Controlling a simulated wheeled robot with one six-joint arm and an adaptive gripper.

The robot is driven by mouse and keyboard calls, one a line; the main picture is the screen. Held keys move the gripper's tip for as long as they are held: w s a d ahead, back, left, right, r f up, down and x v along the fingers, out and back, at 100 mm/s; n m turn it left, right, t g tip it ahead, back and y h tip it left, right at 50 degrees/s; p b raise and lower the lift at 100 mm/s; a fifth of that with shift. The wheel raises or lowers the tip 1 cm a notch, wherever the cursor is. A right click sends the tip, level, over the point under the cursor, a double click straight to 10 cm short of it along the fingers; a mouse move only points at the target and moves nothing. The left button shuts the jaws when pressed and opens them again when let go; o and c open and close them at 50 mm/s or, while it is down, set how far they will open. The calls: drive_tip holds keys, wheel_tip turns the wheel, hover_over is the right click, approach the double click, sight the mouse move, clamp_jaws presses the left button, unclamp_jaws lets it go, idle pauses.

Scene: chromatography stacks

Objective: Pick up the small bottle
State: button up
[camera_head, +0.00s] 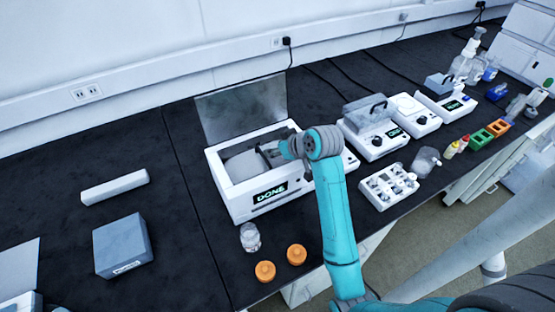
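A small clear bottle (250,238) stands on the dark bench, in front of the left corner of a white device (226,195) with its lid raised. Two small round items with orange tops (265,271) (297,255) are to its right, near the bench's front edge; I cannot tell if they are bottles or loose caps. My gripper (268,153) is over the open top of the device, up and right of the clear bottle and apart from it. Its fingers are small and partly hidden by my wrist, so I cannot tell whether they hold anything.
The device's display reads DONE. More white devices (376,130) and a rack with vials (372,187) stand to the right. A grey box (122,243) and a long white box (115,187) lie at left. Bench around the clear bottle's left is free.

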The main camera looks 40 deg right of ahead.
clamp_jaws()
